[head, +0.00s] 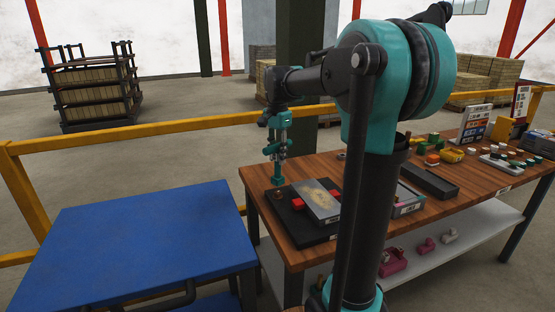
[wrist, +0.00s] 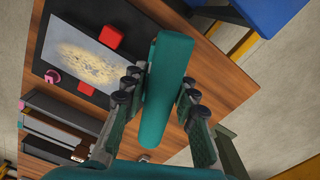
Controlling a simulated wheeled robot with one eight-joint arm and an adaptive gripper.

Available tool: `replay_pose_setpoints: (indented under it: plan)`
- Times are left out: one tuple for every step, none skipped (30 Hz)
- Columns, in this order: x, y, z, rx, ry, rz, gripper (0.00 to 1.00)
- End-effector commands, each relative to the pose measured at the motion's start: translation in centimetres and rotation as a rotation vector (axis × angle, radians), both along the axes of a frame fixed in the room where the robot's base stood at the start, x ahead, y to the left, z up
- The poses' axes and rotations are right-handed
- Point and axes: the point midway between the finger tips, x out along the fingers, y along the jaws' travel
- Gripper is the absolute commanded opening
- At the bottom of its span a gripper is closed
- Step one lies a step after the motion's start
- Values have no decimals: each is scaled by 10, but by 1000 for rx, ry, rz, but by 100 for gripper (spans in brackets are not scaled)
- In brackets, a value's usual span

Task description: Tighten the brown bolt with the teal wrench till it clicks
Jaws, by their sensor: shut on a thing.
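My gripper (head: 278,155) is shut on the teal wrench (wrist: 168,85), which lies between the two fingers in the wrist view. In the head view the wrench (head: 276,180) hangs down below my gripper, over the left part of a black base plate (head: 288,222). A small brown shape that looks like the bolt (head: 279,193) shows on the plate just under the wrench's lower end. I cannot tell whether the wrench touches it. The bolt cannot be made out in the wrist view, where the wrench covers much of the middle.
A grey plate with a tan patch (head: 318,200) and red blocks (head: 299,203) sit on the black base. The wooden table (head: 262,180) holds trays and small parts to the right. A blue-topped table (head: 140,240) stands at the left, and a yellow rail (head: 150,134) runs behind.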

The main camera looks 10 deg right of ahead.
Motion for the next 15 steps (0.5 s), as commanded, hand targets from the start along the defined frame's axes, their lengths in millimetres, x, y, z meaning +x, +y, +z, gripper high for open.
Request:
replay_pose_setpoints:
  plan:
    - [0,0,3,0,0,0,0]
    - [0,0,4,0,0,0,0]
    - [0,0,6,0,0,0,0]
    - [0,0,7,0,0,0,0]
    - [0,0,8,0,0,0,0]
    - [0,0,9,0,0,0,0]
    - [0,0,9,0,0,0,0]
    - [0,0,9,0,0,0,0]
    - [0,0,9,0,0,0,0]
    - [0,0,9,0,0,0,0]
    - [0,0,9,0,0,0,0]
    - [0,0,9,0,0,0,0]
    - [0,0,9,0,0,0,0]
    - [0,0,9,0,0,0,0]
    - [0,0,9,0,0,0,0]
